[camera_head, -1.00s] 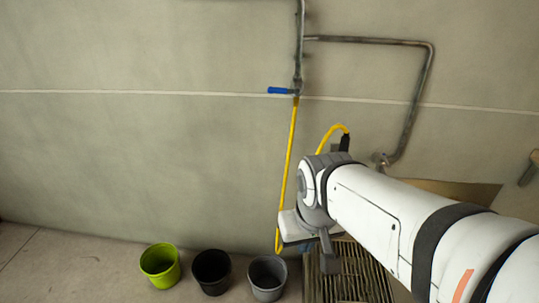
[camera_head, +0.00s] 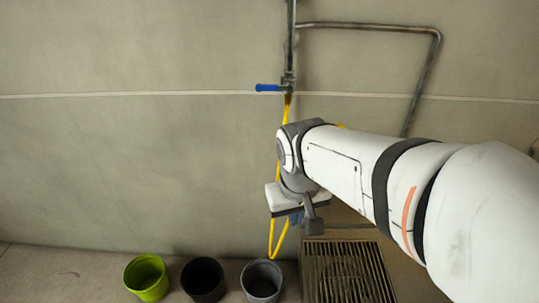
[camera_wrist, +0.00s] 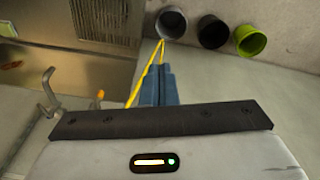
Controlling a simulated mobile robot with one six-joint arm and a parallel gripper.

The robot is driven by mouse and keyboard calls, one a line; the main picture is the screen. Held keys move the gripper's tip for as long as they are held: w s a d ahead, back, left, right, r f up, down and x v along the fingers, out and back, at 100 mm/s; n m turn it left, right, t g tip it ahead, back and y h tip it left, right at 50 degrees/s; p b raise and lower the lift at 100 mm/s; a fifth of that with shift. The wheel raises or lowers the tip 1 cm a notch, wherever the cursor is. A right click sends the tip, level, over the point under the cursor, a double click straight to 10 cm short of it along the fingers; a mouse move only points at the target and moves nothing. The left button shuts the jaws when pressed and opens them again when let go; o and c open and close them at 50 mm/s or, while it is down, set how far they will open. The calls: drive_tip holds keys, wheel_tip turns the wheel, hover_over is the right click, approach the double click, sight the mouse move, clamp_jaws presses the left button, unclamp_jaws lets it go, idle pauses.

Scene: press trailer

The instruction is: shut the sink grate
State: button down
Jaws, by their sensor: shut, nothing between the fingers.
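The sink grate (camera_head: 350,272) is a slatted dark metal panel at the bottom right in the head view. It also shows at the top left in the wrist view (camera_wrist: 106,18), set by a plain metal surface. Its tilt is hard to tell. My gripper (camera_head: 296,218) is above and left of the grate in the head view, apart from it. In the wrist view its blue-grey fingers (camera_wrist: 161,76) are together and empty. My arm hides part of the area at the right.
Grey (camera_head: 261,281), black (camera_head: 203,280) and green (camera_head: 147,277) buckets stand on the floor left of the grate. A yellow hose (camera_head: 272,232) hangs behind my gripper from a pipe with a blue valve handle (camera_head: 269,88). The floor at the far left is clear.

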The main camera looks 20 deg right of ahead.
drive_tip(key=w+d+f+g+h+b, duration=0.2)
drive_tip(key=w+d+f+h+b, duration=0.3)
drive_tip(key=w+f, duration=0.6)
drive_tip(key=w+d+f+g+h+b, duration=0.4)
drive_tip(key=w+f, duration=0.4)
drive_tip(key=w, duration=0.5)
drive_tip(key=w+f+t+h+b, duration=0.2)
drive_tip(key=w+f+h+b, duration=0.2)
drive_tip(key=w+f, duration=0.55)
drive_tip(key=w+f+t+h+b, duration=0.3)
drive_tip(key=w+f+h, duration=0.15)
drive_tip(key=f, duration=1.05)
drive_tip(key=s+d, duration=0.4)
drive_tip(key=d, duration=0.5)
drive_tip(key=shift+f, duration=0.35)
drive_tip(key=shift+d, duration=0.1)
